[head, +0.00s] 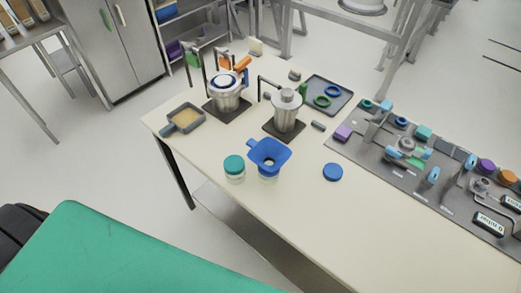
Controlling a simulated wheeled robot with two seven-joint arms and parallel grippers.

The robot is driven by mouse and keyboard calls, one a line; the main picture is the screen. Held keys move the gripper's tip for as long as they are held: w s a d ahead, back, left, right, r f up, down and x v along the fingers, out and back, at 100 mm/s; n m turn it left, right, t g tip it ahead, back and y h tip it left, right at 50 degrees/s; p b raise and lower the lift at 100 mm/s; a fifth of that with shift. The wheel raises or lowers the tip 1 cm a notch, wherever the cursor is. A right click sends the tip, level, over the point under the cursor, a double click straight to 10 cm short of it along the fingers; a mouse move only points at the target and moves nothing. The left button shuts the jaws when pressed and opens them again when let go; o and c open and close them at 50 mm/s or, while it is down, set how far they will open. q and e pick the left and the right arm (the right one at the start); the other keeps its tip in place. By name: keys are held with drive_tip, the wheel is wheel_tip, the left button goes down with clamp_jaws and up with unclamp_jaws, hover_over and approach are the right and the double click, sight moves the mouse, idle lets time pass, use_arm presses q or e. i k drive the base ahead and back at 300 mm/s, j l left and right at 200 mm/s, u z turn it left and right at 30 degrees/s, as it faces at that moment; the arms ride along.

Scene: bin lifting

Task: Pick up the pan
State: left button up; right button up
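A small grey square pan (203,119) with a short handle sits at the left end of the cream table (330,205), near its edge. It holds a flat yellowish-tan filling. The handle points toward the lower left. Nothing is touching the pan from above. Neither of my grippers is in view.
Right of the pan stand two metal vessels on dark bases (229,101) (287,110). A blue funnel (269,152) sits over a jar beside a teal-lidded jar (234,168). A blue lid (333,172), a grey tray (341,94) and a cluttered grey board (405,190) lie farther right. A green surface (90,255) fills the lower left.

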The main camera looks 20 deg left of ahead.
sight(187, 116)
drive_tip(key=u, duration=1.3)
